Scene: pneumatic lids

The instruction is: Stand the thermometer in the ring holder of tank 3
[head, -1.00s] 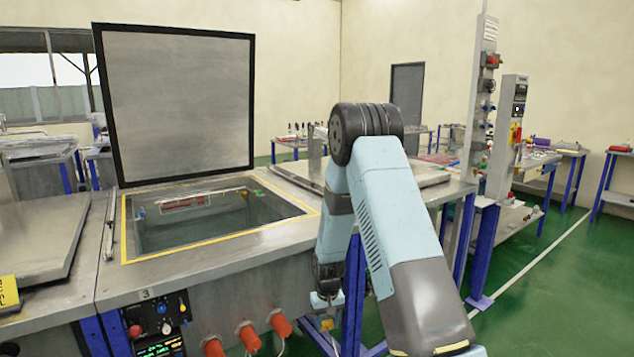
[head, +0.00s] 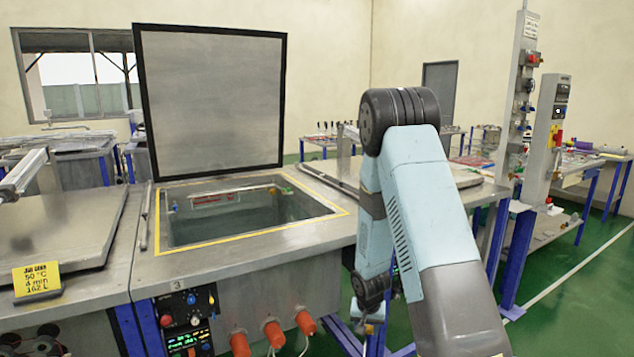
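Tank 3 (head: 250,247) stands ahead in the head view, marked "3" on its front, with its lid (head: 212,100) raised upright. Its yellow-edged opening shows dark liquid. Inside, small blue and green fittings (head: 173,206) sit near the back corners, and a red labelled piece shows at the back wall; I cannot tell which is the ring holder. A thin grey rod (head: 150,217) lies along the left rim; I cannot tell whether it is the thermometer. My gripper (head: 368,328) hangs low in front of the tank's right side, small and partly hidden; its opening is unclear.
A closed-lidded tank with a yellow sign (head: 37,279) is at the left. A flat lid (head: 440,181) lies to the right.

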